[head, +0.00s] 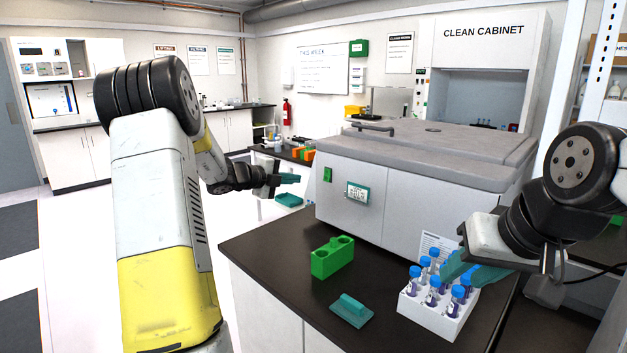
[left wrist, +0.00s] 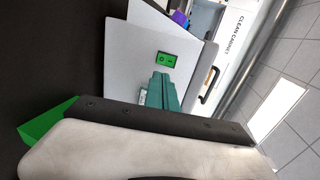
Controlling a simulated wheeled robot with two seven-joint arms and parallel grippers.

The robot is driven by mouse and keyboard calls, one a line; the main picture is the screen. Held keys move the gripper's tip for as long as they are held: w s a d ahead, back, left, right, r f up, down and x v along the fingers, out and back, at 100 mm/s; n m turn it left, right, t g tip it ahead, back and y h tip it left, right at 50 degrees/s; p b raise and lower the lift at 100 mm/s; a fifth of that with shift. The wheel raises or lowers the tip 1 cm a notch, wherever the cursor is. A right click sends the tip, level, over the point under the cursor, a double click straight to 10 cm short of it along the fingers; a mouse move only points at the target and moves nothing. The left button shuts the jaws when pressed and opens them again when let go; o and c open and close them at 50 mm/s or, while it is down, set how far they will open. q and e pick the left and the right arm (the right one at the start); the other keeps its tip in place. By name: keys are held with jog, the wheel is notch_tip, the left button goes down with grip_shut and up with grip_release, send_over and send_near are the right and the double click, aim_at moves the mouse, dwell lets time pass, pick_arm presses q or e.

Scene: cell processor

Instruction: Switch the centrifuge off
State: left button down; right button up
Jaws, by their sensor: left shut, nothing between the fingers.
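The centrifuge (head: 385,160) is a large grey box with a closed lid on the dark counter. Its front carries a green switch (head: 327,174) at the left and a small display panel (head: 357,192). The switch also shows in the left wrist view (left wrist: 167,59), but its setting is too small to read. My left gripper (head: 298,179) has teal fingers shut with nothing between them, left of the switch and apart from it in the head view. In the left wrist view its fingertips (left wrist: 161,76) point toward the switch. My right gripper (head: 455,267) is beside the tube rack, its finger gap unclear.
A white rack (head: 429,315) of blue-capped tubes stands at the counter's right. A green two-hole block (head: 332,257) and a teal handled piece (head: 351,310) lie in front of the centrifuge. The clean cabinet (head: 483,60) is behind.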

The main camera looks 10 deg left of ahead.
aim_at(326, 180)
pick_arm(q)
jog(key=x, duration=1.2)
jog(key=shift+d, duration=0.25)
jog(key=shift+w, duration=0.1)
jog(key=shift+d+f, duration=0.1)
jog(key=shift+a, duration=0.2)
jog(key=s+a, duration=0.7)
jog(key=s, duration=0.4)
jog(key=shift+s+a, duration=0.15)
jog(key=shift+s, duration=0.15)
